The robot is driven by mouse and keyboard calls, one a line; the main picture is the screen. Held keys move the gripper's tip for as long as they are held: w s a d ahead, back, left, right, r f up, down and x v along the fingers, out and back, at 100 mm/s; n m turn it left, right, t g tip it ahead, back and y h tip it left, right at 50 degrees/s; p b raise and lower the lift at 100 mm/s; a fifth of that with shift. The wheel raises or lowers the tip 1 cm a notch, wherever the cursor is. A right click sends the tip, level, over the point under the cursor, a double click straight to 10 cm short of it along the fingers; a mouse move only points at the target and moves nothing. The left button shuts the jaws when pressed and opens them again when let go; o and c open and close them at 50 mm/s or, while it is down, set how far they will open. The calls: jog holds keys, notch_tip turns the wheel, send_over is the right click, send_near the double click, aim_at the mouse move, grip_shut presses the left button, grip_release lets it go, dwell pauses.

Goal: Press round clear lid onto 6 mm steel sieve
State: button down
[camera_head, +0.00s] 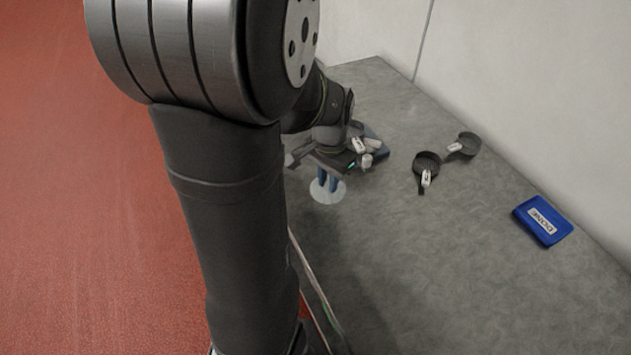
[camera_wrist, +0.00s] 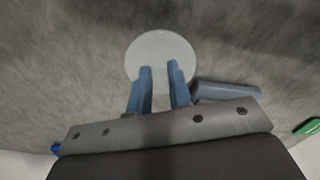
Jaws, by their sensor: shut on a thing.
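The round clear lid (camera_head: 328,192) is a pale disc under my gripper (camera_head: 327,180). It also shows in the wrist view (camera_wrist: 161,50), in front of the blue fingertips. My gripper (camera_wrist: 161,70) is shut on the lid near its edge, holding it over the grey surface; its exact height is unclear. Two dark round sieves with handles and white tags are to the right of my gripper in the head view: one nearer (camera_head: 427,162), one farther back (camera_head: 467,143). The tags are too small to read, so I cannot tell which is 6 mm.
A blue box (camera_head: 528,226) with a white label lies at the right of the grey table (camera_head: 440,260). A blue tray (camera_head: 378,143) and pale tagged items are partly hidden behind my gripper. A wall borders the table's right. The table between the sieves and the blue box is clear.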

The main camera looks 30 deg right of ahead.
jog(key=s+d+r, duration=0.3)
jog(key=s+r, duration=0.1)
jog(key=s, duration=0.2)
jog(key=w+d+r, duration=0.3)
jog(key=w+d, duration=0.3)
jog(key=w, duration=0.4)
jog(key=w+d+r, duration=0.3)
jog(key=w+d, duration=0.3)
jog(key=w, duration=0.5)
jog(key=shift+a+f, duration=0.15)
jog(key=shift+f, duration=3)
jog(key=shift+f, duration=0.6)
jog(key=c, duration=0.8)
grip_release()
jog(key=shift+s, duration=0.1)
jog(key=shift+c, duration=0.2)
jog(key=shift+r, duration=0.1)
notch_tip(320, 180, up, 7)
